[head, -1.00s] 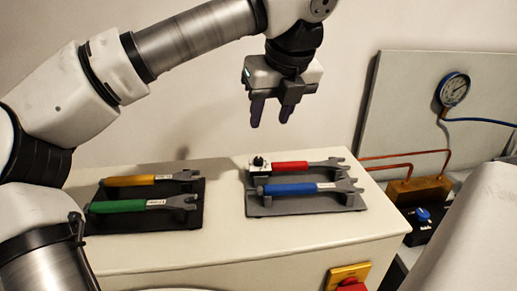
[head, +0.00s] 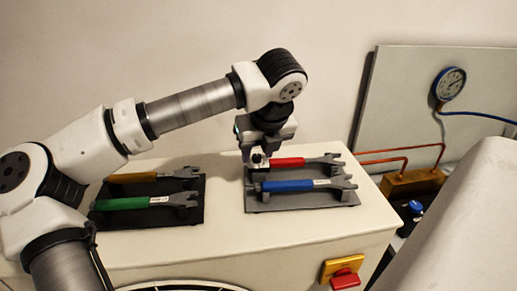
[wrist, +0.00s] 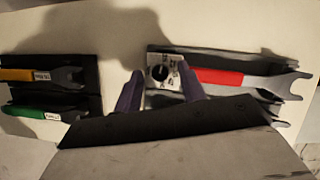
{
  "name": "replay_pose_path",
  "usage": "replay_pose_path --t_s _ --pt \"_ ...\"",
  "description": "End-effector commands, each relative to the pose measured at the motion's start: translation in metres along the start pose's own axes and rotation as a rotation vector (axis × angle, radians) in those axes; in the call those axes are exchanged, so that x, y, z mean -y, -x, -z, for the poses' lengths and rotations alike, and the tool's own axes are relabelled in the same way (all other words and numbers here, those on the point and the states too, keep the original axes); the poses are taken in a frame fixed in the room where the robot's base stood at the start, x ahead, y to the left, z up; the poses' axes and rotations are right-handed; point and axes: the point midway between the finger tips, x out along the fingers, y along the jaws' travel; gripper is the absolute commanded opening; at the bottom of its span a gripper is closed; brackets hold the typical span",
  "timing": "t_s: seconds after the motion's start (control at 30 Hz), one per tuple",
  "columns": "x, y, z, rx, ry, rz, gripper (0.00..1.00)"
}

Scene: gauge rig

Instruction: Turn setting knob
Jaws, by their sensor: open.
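The setting knob (head: 257,158) is a small black knob on a white plate, at the left end of the red-handled wrench (head: 288,163). In the wrist view the black knob (wrist: 160,72) sits on a white dial plate with dark marks. My gripper (head: 257,151) is open and has come down over the knob. In the wrist view its two dark fingers (wrist: 161,80) stand apart, one on each side of the dial plate. I cannot tell whether they touch it. The head view shows the knob partly hidden under the gripper.
A blue-handled wrench (head: 288,185) lies beside the red one on a grey rack (head: 300,201). Yellow (head: 140,177) and green (head: 135,203) wrenches lie on a black rack at left. A round gauge (head: 450,83), blue knob (head: 415,207) and red button (head: 345,281) are at right.

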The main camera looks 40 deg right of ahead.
Motion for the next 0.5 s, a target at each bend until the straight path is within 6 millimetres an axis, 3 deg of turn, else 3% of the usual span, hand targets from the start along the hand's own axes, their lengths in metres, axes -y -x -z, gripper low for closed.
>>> replay_pose_path --t_s 0.03,0.3,0.5 --pt "0.0 0.0001 0.0 0.0 0.0 0.0 0.38" --pt "0.0 0.0003 0.0 0.0 0.0 0.0 0.02" --pt "-0.0002 0.0 0.0001 0.0 -0.005 0.002 0.0"
